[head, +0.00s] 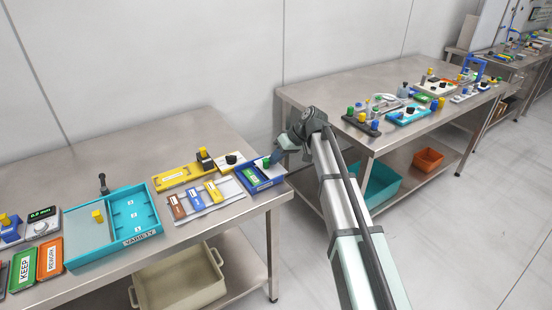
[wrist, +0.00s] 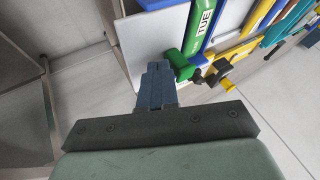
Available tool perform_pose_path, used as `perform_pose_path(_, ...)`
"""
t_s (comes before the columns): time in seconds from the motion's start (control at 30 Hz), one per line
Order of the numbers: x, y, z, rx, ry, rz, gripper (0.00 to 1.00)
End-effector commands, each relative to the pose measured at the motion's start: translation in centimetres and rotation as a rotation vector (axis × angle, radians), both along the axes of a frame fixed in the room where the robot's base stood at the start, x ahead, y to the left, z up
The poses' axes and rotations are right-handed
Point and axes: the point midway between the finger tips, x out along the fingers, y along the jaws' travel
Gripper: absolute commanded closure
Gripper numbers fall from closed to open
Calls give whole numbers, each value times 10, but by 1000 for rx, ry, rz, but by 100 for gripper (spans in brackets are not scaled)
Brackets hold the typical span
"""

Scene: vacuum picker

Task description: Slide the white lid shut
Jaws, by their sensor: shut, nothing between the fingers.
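A blue box (head: 278,180) sits near the right front corner of the left bench, with a green label on its left part. In the head view my gripper (head: 275,158) partly hides the box's far side.
Left of the box are a grey tray with coloured tags (head: 215,210), a yellow holder (head: 172,178) and a teal tray (head: 110,262). A second bench (head: 300,93) with several items stands to the right, across a gap. A beige bin (head: 180,283) is below.

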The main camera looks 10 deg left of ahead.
Motion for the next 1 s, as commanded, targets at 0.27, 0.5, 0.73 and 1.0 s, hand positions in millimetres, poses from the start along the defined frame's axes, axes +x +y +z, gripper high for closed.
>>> perform_pose_path(0.27,-29,27,0,0,-1,3,100)
perform_pose_path(0.5,-57,55,0,1,-1,2,100)
perform_pose_path(0.73,-59,58,0,2,2,3,100)
perform_pose_path(1.0,-56,56,0,3,4,3,100)
